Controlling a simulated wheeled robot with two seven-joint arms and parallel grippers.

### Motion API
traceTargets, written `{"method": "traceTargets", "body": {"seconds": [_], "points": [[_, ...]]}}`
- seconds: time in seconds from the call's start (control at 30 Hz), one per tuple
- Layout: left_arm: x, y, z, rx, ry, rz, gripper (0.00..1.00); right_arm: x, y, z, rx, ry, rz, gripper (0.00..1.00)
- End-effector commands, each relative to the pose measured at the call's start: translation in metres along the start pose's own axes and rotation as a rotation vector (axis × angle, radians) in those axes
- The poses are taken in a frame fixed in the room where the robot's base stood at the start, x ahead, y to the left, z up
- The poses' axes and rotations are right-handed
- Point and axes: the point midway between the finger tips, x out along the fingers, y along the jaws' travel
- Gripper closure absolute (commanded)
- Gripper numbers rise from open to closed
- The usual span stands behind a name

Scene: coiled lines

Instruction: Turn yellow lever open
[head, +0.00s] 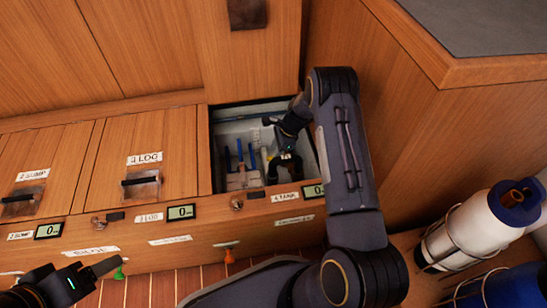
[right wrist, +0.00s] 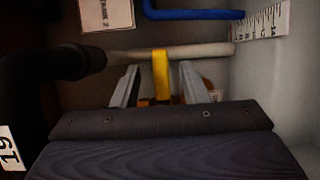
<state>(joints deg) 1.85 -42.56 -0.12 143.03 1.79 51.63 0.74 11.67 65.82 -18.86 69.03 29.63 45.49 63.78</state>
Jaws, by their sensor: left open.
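The yellow lever (right wrist: 160,74) shows in the right wrist view, upright against a pale horizontal pipe (right wrist: 200,50). My right gripper (right wrist: 160,86) is open, with one finger on each side of the lever and a gap to each. In the head view my right gripper (head: 284,168) reaches down into the open compartment (head: 206,150). I cannot make out the yellow lever there, where the gripper covers part of the inside. My left gripper (head: 105,268) is open and empty at the lower left, in front of the cabinet face.
A blue pipe (right wrist: 195,14), a ruler strip (right wrist: 266,22) and a dark round hose or fitting (right wrist: 82,58) surround the right gripper. Closed wooden lids (head: 140,170) lie left of the compartment. A white bottle (head: 480,232) in a wire holder stands at the right.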

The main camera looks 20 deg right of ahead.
Motion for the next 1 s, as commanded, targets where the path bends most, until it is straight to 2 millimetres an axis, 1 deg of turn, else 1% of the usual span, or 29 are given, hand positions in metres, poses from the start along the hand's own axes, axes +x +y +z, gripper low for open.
{"method": "traceTargets", "body": {"seconds": [0.03,0.13,0.27,0.5,0.57,0.8,0.83,1.0], "points": [[0.005,-0.002,0.002,0.000,0.000,0.000,0.32,0.009,0.000,-0.001,-0.001,0.000,0.000,0.60],[0.007,-0.003,0.004,0.000,0.000,0.000,0.32,0.017,0.000,0.000,-0.001,0.000,-0.001,0.60],[0.008,-0.004,0.004,0.000,0.000,0.000,0.32,0.020,-0.001,0.000,-0.001,0.000,-0.001,0.60],[0.008,-0.004,0.004,0.000,0.000,0.000,0.32,0.020,0.000,0.000,-0.001,0.000,-0.001,0.60],[0.008,-0.004,0.004,0.000,0.000,0.000,0.32,0.020,0.000,0.000,-0.001,0.000,-0.001,0.67],[0.008,-0.004,0.004,0.000,0.000,0.000,0.32,0.020,0.000,0.000,-0.001,0.000,-0.001,0.98],[0.008,-0.004,0.004,0.000,0.000,0.000,0.32,0.020,0.000,0.000,-0.001,0.000,-0.001,1.00],[0.008,-0.004,0.004,0.000,0.000,0.000,0.32,0.020,0.000,0.000,-0.001,0.001,0.000,1.00]]}}
